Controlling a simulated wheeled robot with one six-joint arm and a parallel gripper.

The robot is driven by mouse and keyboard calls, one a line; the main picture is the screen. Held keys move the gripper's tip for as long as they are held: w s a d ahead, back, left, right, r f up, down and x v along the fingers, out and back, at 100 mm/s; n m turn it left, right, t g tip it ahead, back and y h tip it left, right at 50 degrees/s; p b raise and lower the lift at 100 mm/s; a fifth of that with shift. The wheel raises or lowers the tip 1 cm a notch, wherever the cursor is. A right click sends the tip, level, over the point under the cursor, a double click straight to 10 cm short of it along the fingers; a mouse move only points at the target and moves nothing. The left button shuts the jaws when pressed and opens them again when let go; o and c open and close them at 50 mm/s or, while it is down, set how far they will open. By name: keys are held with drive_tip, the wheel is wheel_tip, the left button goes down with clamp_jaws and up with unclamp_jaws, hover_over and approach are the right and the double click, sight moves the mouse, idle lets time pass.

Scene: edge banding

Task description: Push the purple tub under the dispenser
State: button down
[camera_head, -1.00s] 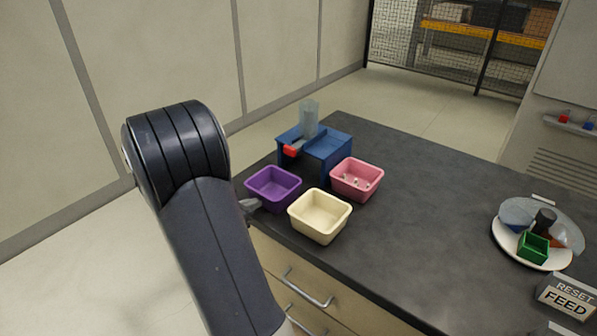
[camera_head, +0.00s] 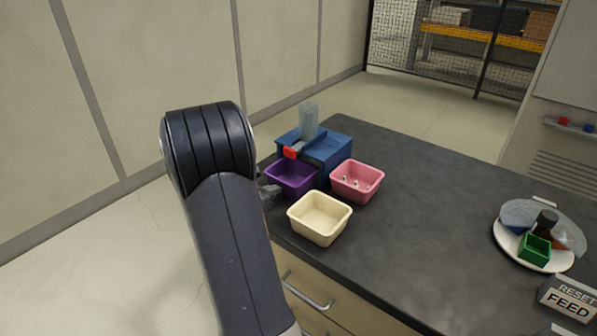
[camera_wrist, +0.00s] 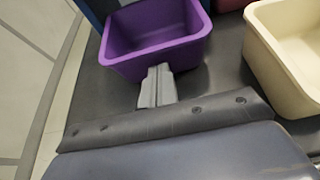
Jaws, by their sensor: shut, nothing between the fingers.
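The purple tub (camera_head: 291,179) stands upright on the dark worktop, at the front of the blue dispenser (camera_head: 325,152), with the red spout (camera_head: 291,152) over its far rim. It looks empty in the wrist view (camera_wrist: 155,32). My gripper (camera_head: 269,193) is shut and empty, low at the tub's near side. In the wrist view the grey fingertips (camera_wrist: 157,76) meet the tub's near wall or lie very close to it; I cannot tell if they touch. My arm stands left of the tub in the head view.
A pink tub (camera_head: 356,182) with small pieces inside stands right of the purple tub. An empty cream tub (camera_head: 319,219) stands nearer. A round plate (camera_head: 507,249) with a green box and a FEED sign (camera_head: 567,303) are at the right. The worktop's middle is clear.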

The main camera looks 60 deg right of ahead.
approach(302, 173)
drive_tip(key=shift+x, duration=2.7)
drive_tip(key=shift+r+p+v, duration=0.1)
drive_tip(key=shift+p+v, duration=0.3)
drive_tip(key=shift+v, duration=1.3)
drive_tip(key=shift+r+p+v, duration=0.15)
drive_tip(key=shift+p+v, duration=0.2)
drive_tip(key=shift+v, duration=1.4)
drive_tip(key=shift+w+d, duration=0.1)
drive_tip(key=shift+d, duration=0.05)
drive_tip(key=b+x, duration=0.1)
drive_tip(key=x, duration=0.5)
drive_tip(key=shift+f+b, duration=0.4)
drive_tip(key=shift+w+a, duration=0.1)
drive_tip(key=shift+a, duration=1)
